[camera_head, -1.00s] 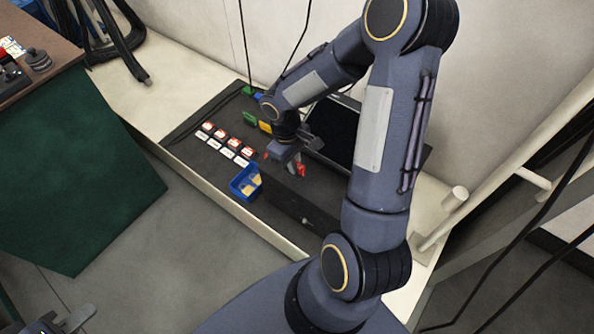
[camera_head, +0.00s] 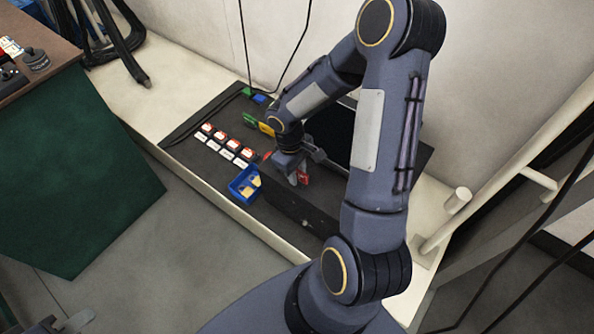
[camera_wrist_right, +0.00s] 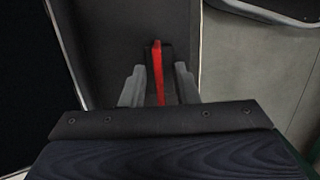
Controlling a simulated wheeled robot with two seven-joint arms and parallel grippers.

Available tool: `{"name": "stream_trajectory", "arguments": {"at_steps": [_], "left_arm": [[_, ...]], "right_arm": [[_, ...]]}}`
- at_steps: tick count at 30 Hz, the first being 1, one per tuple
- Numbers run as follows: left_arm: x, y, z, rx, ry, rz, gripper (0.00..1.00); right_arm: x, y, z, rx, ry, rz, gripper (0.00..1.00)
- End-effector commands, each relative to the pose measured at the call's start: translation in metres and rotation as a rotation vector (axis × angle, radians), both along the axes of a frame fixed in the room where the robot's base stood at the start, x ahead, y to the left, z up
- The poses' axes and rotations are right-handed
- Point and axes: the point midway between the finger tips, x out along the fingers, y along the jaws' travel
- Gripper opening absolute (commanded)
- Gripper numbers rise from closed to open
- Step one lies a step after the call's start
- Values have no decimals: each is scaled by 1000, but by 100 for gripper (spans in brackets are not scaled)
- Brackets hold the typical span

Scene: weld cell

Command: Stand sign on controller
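A thin red upright piece, which looks like the sign (camera_wrist_right: 158,72), shows nearly edge-on between the fingers of my right gripper (camera_wrist_right: 159,88) in the right wrist view. The fingers are spread on either side of it, with dark gaps between. In the head view the right gripper (camera_head: 304,167) points down over the dark bench top, and part of the red sign (camera_head: 303,178) shows beside a finger. A long dark box (camera_head: 300,207), possibly the controller, lies just in front. My left gripper (camera_head: 74,322) is only partly in view at the bottom left corner, far from the bench.
A blue bin (camera_head: 236,190) with yellowish pieces stands left of the right gripper. Several red-and-white blocks (camera_head: 220,137) with white labels line the bench. Green and yellow pieces (camera_head: 258,124) lie behind. A dark screen (camera_head: 332,128) stands at the back, partly behind my arm.

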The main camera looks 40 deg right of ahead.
Motion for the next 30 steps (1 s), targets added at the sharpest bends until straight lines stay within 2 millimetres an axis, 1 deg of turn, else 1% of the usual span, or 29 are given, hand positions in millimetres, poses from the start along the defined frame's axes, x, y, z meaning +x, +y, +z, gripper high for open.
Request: {"name": "stream_trajectory", "arguments": {"at_steps": [5, 9, 11, 18, 21, 25, 30], "left_arm": [[0, 0, 1, 0, 0, 0, 29], [0, 0, 6, 0, 0, 0, 29], [0, 0, 9, 0, 0, 0, 29], [0, 0, 25, 0, 0, 0, 29], [0, 0, 30, 0, 0, 0, 29], [0, 0, 34, 0, 0, 0, 29], [0, 0, 36, 0, 0, 0, 29]], "right_arm": [[0, 0, 1, 0, 0, 0, 28], [1, 0, 10, 0, -2, 0, 28], [3, 0, 20, -2, -3, 0, 28], [10, 2, 72, -2, -6, -1, 28], [13, 4, 91, -1, -4, 0, 28], [16, 4, 110, -1, -2, -1, 28], [16, 5, 124, 1, -6, -3, 28]]}}
